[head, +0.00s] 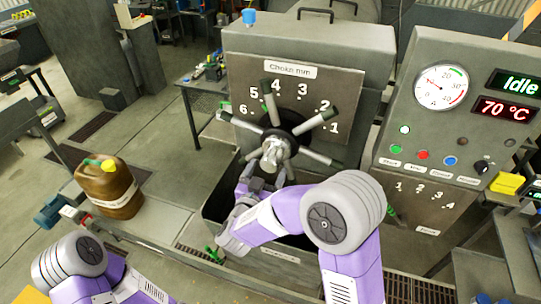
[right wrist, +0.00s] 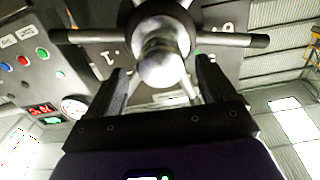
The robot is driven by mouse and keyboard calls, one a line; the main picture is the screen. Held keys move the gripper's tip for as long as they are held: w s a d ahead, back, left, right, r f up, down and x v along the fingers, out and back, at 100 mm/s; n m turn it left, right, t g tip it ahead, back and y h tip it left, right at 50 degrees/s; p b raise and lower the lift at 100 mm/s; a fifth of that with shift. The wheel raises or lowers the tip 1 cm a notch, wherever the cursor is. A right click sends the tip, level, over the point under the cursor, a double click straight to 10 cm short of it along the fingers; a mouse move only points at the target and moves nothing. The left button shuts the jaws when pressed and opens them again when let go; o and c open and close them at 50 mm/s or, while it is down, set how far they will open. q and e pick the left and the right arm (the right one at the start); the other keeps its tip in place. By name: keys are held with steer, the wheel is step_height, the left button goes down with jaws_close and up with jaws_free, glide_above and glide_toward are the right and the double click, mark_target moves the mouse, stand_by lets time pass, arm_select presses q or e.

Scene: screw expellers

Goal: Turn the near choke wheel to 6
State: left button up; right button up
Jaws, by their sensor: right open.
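The near choke wheel (head: 284,132) stands on the press front below the "Choke mm" plate (head: 290,69). It has a dark hub ring, a bright metal centre and several grey spokes with dark grips. Numbers 1 to 6 arc around it, with 6 at the left. One grip points up between 4 and 5; I cannot tell which mark is the set reading. My right gripper (head: 266,172) is open just below and in front of the hub. In the right wrist view its fingers (right wrist: 161,72) stand apart, with the wheel's round metal centre (right wrist: 161,60) between and beyond them. My left gripper is out of view.
A control panel (head: 462,130) with a gauge, buttons and "Idle" and "70 °C" displays stands at right. Below it is a 1-to-4 scale with a green-marked lever (head: 397,216). A brown jug (head: 108,186) stands at left. A dark open bin (head: 218,203) lies under the wheel.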

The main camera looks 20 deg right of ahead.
mark_target(278, 148)
steer(key=shift+p+x, duration=0.35)
steer(key=shift+x, duration=1.95)
steer(key=shift+c, duration=0.4)
steer(key=shift+a, duration=0.1)
steer(key=c, duration=1.4)
